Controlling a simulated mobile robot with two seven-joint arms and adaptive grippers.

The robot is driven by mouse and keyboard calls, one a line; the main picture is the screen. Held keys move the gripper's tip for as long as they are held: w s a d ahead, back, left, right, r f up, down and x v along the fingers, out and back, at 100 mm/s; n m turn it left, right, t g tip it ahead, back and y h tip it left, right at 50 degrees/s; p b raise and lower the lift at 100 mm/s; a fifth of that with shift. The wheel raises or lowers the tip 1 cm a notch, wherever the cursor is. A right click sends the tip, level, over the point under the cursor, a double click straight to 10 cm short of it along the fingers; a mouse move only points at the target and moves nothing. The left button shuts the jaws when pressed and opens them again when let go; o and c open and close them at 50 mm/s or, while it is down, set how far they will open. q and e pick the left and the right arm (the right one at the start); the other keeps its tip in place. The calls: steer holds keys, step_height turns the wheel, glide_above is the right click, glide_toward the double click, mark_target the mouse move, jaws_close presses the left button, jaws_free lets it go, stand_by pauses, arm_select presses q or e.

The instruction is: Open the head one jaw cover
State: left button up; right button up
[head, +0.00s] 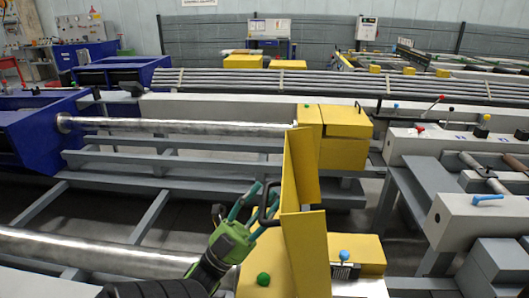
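A yellow jaw cover (302,210) stands steeply tilted up, seen nearly edge-on, above a yellow housing (262,255) at the front centre. A black loop handle (270,198) sticks out from the cover's left side. My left gripper (268,196), green with teal fingers, reaches up from the lower left to the handle. Its fingers are apart, with part of the handle showing between them; I cannot tell whether they touch it. The housing carries a green ball knob (263,279) and a blue ball knob (344,255). My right gripper is not in view.
A second yellow housing (344,138) stands behind the cover. A long metal bar (180,126) runs left from it, and a thicker bar (90,252) lies at the lower left. Grey benches with levers (470,215) stand at the right.

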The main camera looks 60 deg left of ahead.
arm_select(q)
steer(key=shift+d, duration=0.1)
steer(key=s+f, duration=0.1)
steer(key=s, duration=0.6)
steer(key=s+a+f, duration=0.1)
steer(key=s+f, duration=0.1)
steer(key=s, duration=0.6)
steer(key=shift+s+a+f, duration=0.15)
steer(key=shift+s+f, duration=0.1)
steer(key=shift+f, duration=0.05)
